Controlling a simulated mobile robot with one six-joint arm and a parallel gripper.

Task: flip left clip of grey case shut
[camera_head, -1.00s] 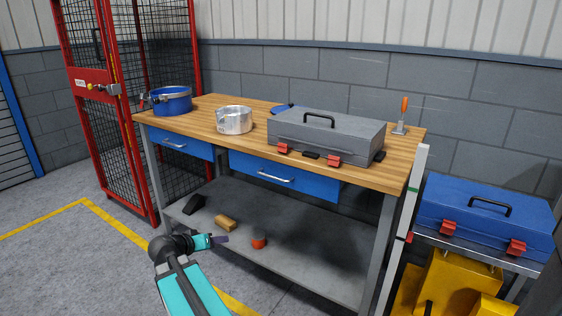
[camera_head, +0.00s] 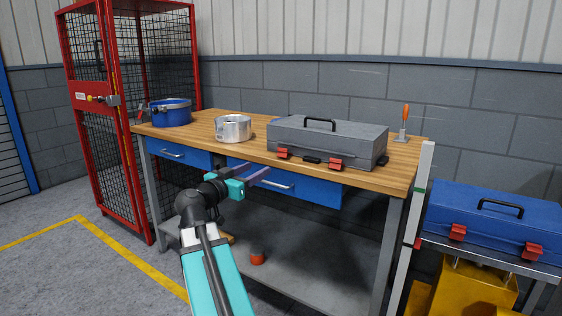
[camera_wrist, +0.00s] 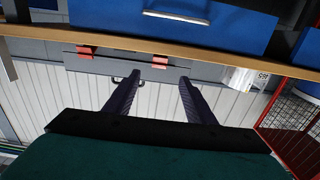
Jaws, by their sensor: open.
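The grey case (camera_head: 345,140) stands closed-lidded on the workbench, its black handle on top. Its left red clip (camera_head: 283,153) and right red clip (camera_head: 336,164) are on the front face; the clips' exact angle is too small to tell. My gripper (camera_head: 256,172) is open and empty, in front of the bench at drawer height, below and left of the left clip and apart from it. In the wrist view, which looks upside down, the left clip (camera_wrist: 160,62) shows beyond my fingers (camera_wrist: 159,84), with the right clip (camera_wrist: 84,52) farther left.
The workbench (camera_head: 390,178) has blue drawers (camera_head: 292,184) below its front edge, close to my gripper. An orange-handled toggle clamp (camera_head: 404,125) stands right. A blue case (camera_head: 490,222) is lower right.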

